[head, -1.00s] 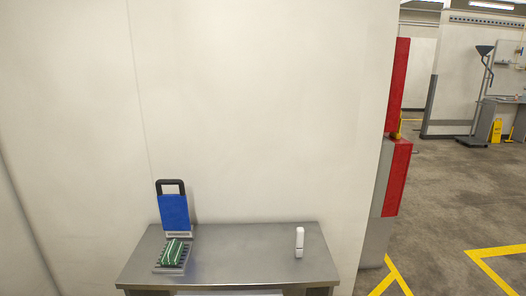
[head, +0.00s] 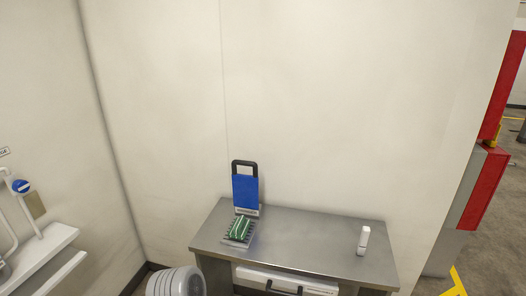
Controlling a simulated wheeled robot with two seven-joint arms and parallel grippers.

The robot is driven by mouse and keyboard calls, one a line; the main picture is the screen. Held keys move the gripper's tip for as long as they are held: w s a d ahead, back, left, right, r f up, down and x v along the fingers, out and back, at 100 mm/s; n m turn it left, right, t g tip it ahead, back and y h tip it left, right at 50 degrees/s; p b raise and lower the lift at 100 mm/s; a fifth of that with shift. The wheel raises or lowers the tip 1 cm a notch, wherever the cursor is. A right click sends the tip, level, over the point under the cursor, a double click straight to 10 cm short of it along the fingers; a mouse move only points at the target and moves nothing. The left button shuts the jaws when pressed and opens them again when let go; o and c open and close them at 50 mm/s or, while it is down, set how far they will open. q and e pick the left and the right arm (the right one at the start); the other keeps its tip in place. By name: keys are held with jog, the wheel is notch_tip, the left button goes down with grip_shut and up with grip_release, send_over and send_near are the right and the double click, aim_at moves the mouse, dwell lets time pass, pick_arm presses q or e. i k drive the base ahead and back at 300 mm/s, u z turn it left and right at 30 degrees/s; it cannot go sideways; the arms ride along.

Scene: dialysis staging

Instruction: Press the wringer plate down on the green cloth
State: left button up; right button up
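The wringer plate (head: 245,193) is a blue upright panel with a black handle (head: 244,164) on top. It stands raised at the back of a grey slotted base (head: 230,242) on the left part of a metal table. The green cloth (head: 240,228), with pale stripes, lies on the base in front of the plate, apart from the plate's blue face. Neither of my grippers shows in the head view.
The metal table (head: 310,238) stands against a pale wall, with a white bottle-like item (head: 363,240) at its right. A white drawer front (head: 290,281) is below. A ribbed grey bin (head: 176,282) stands at left, near a white wall fixture (head: 45,262). Red cabinets (head: 484,188) are at right.

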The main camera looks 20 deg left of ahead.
aim_at(245, 187)
jog(key=u, duration=0.55)
jog(key=k, duration=0.65)
jog(key=u, duration=0.8)
jog(key=i, duration=1.1)
jog(key=z, duration=0.9)
jog(key=i, duration=0.7)
jog(key=z, duration=0.8)
